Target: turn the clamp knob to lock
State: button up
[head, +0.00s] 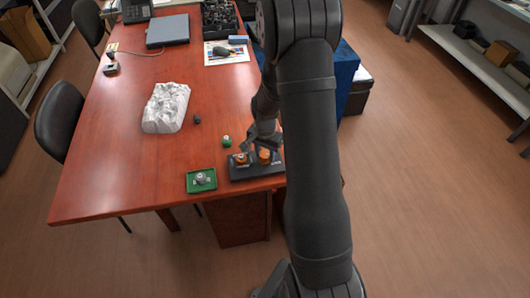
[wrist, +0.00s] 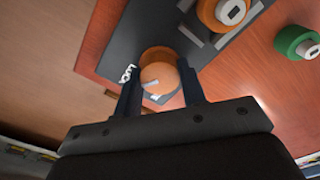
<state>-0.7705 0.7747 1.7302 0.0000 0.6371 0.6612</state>
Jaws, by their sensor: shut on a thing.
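The orange clamp knob (wrist: 159,77) stands on a dark base plate (wrist: 140,40) and has a pale pointer mark on its face. My gripper (wrist: 160,92) is shut on this knob, one finger on each side, in the wrist view. White lettering that looks like "LOCK" is on the plate just left of the knob. The pointer mark does not point at the lettering. In the head view the knob (head: 264,156) is at the right of the plate (head: 240,173), with my gripper (head: 262,145) over it and partly hiding it.
A second orange part with a grey centre (wrist: 232,11) sits on the same plate. A green-ringed part (wrist: 296,42) stands on the table beside the plate. A green tray (head: 190,187) holds a grey part. A white lumpy object (head: 166,107) lies farther back on the table.

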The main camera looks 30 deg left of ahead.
aim_at(265, 154)
jog(key=shift+m, duration=1.2)
jog(key=o, duration=1)
notch_tip(265, 154, up, 18)
jog(key=shift+f, duration=0.25)
jog(key=shift+f, duration=0.1)
